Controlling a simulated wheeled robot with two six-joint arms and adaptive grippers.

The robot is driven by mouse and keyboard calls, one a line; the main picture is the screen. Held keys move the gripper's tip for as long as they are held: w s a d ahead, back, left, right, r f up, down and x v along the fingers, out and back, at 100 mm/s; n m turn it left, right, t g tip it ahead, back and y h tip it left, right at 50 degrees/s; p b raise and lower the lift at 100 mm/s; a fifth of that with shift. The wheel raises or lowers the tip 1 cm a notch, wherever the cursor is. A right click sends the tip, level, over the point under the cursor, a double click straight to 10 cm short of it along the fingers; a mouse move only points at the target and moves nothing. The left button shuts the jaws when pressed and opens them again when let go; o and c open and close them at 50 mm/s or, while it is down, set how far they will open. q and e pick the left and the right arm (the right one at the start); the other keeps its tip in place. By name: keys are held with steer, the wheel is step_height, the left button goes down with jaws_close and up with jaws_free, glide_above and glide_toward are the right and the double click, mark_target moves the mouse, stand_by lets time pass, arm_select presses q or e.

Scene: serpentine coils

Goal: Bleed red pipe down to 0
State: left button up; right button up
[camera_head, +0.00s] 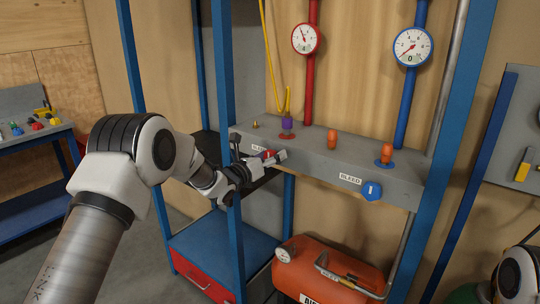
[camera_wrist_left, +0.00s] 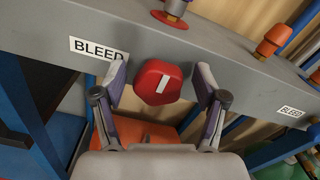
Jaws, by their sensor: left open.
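The red pipe (camera_head: 310,85) runs down the wooden panel and carries a round white gauge (camera_head: 305,38) with a red rim. Its needle points up, tilted left; the value is too small to read. The red bleed knob (camera_wrist_left: 158,82) with a white bar sits on the front of the grey manifold, right of a BLEED label (camera_wrist_left: 97,49). The bar stands nearly upright, tilted slightly right. My left gripper (camera_wrist_left: 160,92) is open, with one finger on each side of the knob, apparently not pressing it. In the head view the gripper (camera_head: 264,160) partly hides the knob (camera_head: 268,154).
A blue pipe (camera_head: 408,105) with a blue-rimmed gauge (camera_head: 411,46) and a blue bleed knob (camera_head: 372,190) are to the right. Blue frame posts (camera_head: 226,130) flank the grey manifold (camera_head: 330,160). An orange tank (camera_head: 325,272) stands below.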

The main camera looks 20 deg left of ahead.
arm_select(q)
steer(key=shift+w+f, duration=0.1)
steer(key=c, duration=1.2)
steer(key=shift+o, duration=0.2)
